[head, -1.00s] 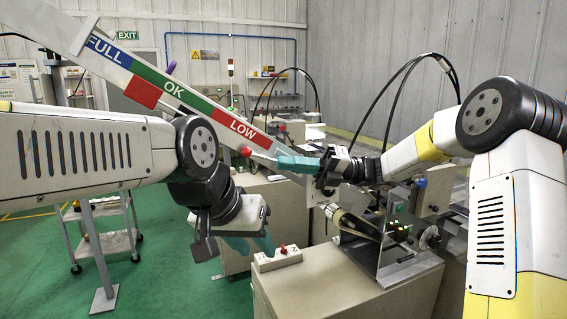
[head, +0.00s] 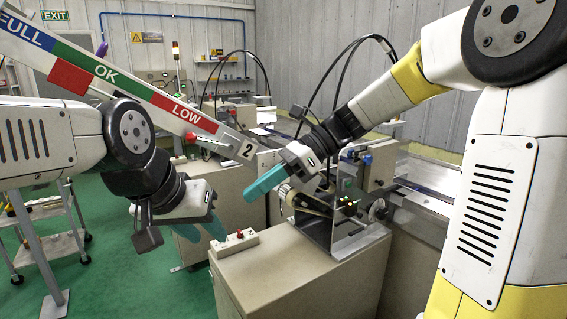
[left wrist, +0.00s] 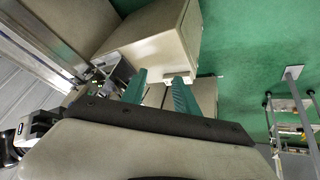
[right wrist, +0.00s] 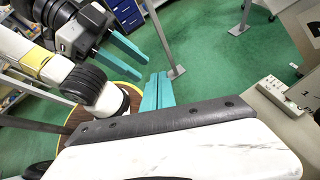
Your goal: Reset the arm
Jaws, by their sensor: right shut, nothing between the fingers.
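My left gripper (head: 202,232) hangs at the lower middle of the head view. Its teal fingers stand apart with nothing between them, as the left wrist view (left wrist: 160,92) also shows. My right gripper (head: 262,184) is higher and to the right, its teal fingers together, pointing down and left. In the right wrist view its fingers (right wrist: 157,92) lie side by side and hold nothing. My left gripper's parted fingers also show there at upper left (right wrist: 125,52). Both grippers are in free air.
A beige cabinet (head: 300,270) bears a small red-knobbed box (head: 234,243) and a machine with lit buttons (head: 346,210). A wheeled trolley (head: 50,245) stands left. Green floor is open between trolley and cabinet.

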